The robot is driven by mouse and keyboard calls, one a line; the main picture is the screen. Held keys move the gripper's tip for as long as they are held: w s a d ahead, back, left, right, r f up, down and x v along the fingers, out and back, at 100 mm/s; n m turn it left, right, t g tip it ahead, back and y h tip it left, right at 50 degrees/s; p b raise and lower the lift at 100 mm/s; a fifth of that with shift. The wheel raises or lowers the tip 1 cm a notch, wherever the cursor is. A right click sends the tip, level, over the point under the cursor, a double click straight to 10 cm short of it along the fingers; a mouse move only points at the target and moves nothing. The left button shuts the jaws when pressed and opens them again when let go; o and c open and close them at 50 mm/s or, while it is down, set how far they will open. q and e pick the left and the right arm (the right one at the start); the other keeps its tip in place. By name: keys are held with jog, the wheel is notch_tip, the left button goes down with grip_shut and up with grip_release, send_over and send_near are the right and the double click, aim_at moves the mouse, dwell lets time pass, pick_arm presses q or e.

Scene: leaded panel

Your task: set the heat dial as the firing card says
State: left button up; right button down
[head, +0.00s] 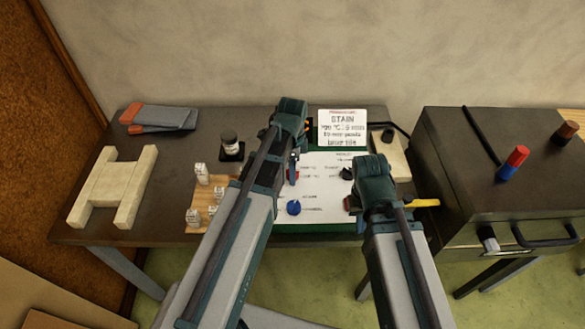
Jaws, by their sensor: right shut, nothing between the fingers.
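The firing card (342,128) is white and stands upright at the back of the table, with the heading STAIN; its smaller lines are too blurred to read surely. A pale knob, which looks like the heat dial (488,238), sits on the front of the dark kiln box at the right; its setting is too small to read. My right gripper (352,204) is shut and empty over the right part of the white sheet, well left of the dial. My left gripper (293,168) hangs over the sheet's left part, mostly hidden by its arm; its jaws are unclear.
The kiln box (440,160) has a front handle (546,238) and a red-and-blue piece (512,163) on top. A white sheet (322,205) holds small coloured pieces. A yellow handle (424,203) lies near the kiln.

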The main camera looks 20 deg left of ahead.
notch_tip(320, 180, up, 13)
jog(key=p, duration=1.2)
jog(key=shift+r+p, duration=0.15)
jog(key=shift+p, duration=0.25)
